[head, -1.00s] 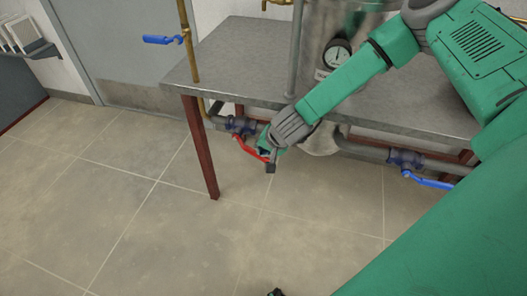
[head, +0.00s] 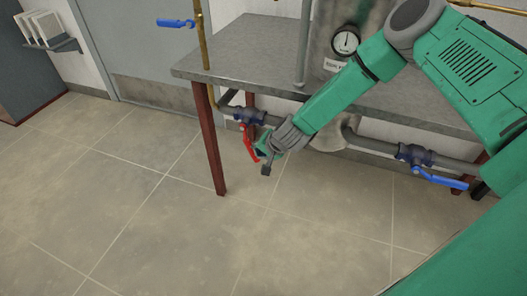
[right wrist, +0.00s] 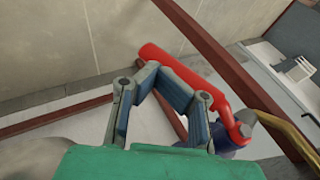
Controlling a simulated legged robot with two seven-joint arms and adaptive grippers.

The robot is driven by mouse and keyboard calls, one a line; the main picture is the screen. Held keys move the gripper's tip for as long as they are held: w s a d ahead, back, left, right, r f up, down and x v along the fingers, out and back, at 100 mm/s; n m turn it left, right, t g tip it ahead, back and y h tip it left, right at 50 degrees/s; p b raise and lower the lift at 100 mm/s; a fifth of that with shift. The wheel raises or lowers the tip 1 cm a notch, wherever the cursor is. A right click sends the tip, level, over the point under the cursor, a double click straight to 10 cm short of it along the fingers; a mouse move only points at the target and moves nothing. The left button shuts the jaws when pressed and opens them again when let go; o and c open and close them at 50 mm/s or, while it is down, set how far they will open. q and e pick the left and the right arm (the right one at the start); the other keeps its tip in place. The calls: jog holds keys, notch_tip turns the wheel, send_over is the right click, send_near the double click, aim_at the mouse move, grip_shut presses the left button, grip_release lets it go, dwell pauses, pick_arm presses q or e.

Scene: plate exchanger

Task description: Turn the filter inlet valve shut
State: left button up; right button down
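The valve with the red lever (head: 249,143) sits on the grey pipe under the table's left end. Its dark blue body (head: 248,116) shows in the head view. The lever slants down and away from the pipe. My right gripper (head: 262,162) is at the lever's free end. In the right wrist view, the fingertips (right wrist: 149,70) meet with nothing visible between them. The red lever (right wrist: 195,78) runs close along the right finger, its end just past the tips. Contact is likely but not clear. My left gripper is out of view.
A steel table (head: 240,58) with a red-brown leg (head: 211,140) stands over the pipe. A vessel with a gauge (head: 345,42) is behind my right arm. Blue-lever valves are at right (head: 438,178) and upper left (head: 175,23). The tiled floor in front is clear.

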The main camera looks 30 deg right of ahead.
aim_at(251, 154)
jog(key=shift+w+a+f, duration=0.7)
jog(key=shift+w+a, duration=0.1)
jog(key=shift+w, duration=0.1)
jog(key=shift+w+a, duration=0.15)
